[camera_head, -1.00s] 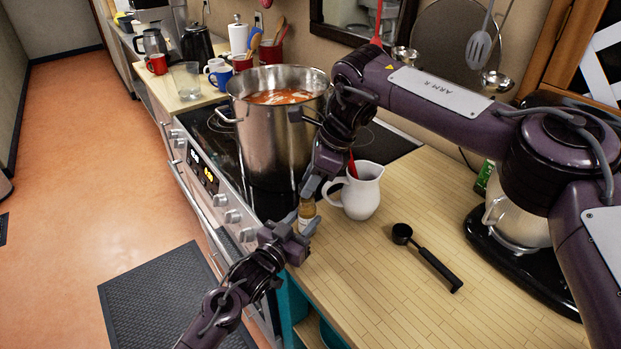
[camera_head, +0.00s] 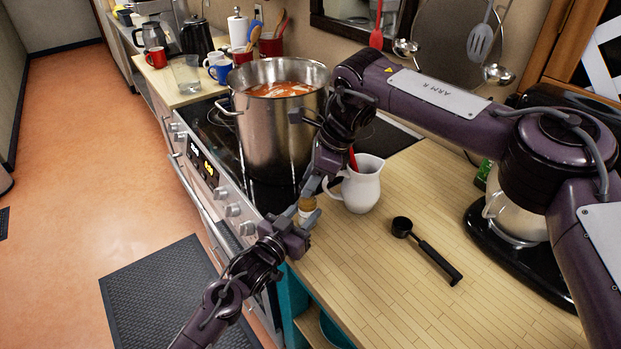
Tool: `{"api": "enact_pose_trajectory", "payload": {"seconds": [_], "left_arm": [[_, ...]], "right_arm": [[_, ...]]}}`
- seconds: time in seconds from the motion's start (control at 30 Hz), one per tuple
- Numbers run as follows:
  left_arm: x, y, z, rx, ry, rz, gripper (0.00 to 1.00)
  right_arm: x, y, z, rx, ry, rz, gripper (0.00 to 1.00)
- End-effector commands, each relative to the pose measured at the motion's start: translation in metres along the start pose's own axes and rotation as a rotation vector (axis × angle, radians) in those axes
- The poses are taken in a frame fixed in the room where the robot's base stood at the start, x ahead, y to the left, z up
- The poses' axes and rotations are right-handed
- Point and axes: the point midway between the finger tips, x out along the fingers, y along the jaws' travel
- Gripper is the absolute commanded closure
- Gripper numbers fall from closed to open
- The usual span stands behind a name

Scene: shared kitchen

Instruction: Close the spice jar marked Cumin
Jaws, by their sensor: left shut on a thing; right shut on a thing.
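A small spice jar (camera_head: 306,213) with a tan top stands between my two grippers near the stove-side corner of the wooden counter. Its label is too small to read. My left gripper (camera_head: 302,226) is shut on the jar's lower body from the front. My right gripper (camera_head: 308,197) comes down from above and is shut on the top of the jar, which looks like its lid. The fingers hide parts of the jar, and I cannot tell how the lid sits on it.
A white pitcher (camera_head: 361,184) with a red utensil stands just right of the jar. A black measuring scoop (camera_head: 427,250) lies on the wooden counter (camera_head: 375,285). A large steel pot (camera_head: 268,130) of red soup stands on the stove. The counter's front right is clear.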

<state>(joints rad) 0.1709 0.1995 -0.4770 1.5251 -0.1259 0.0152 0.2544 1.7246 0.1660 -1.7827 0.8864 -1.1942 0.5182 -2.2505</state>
Motion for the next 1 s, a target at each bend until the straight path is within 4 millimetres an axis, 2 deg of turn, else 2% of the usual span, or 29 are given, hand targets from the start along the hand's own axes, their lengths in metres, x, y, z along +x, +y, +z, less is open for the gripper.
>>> {"api": "enact_pose_trajectory", "payload": {"seconds": [0.7, 0.83, 1.0], "left_arm": [[0.000, 0.000, 0.000, 0.000, -0.001, 0.000, 1.00], [0.000, 0.000, 0.000, 0.000, -0.001, 0.000, 1.00], [0.000, 0.000, 0.000, 0.001, -0.001, 0.000, 1.00]], "right_arm": [[0.011, 0.000, -0.005, 0.013, 0.001, -0.005, 0.87], [0.013, 0.003, -0.006, 0.131, 0.005, -0.051, 0.87], [0.013, 0.006, -0.004, 0.433, 0.004, -0.188, 0.87]]}}
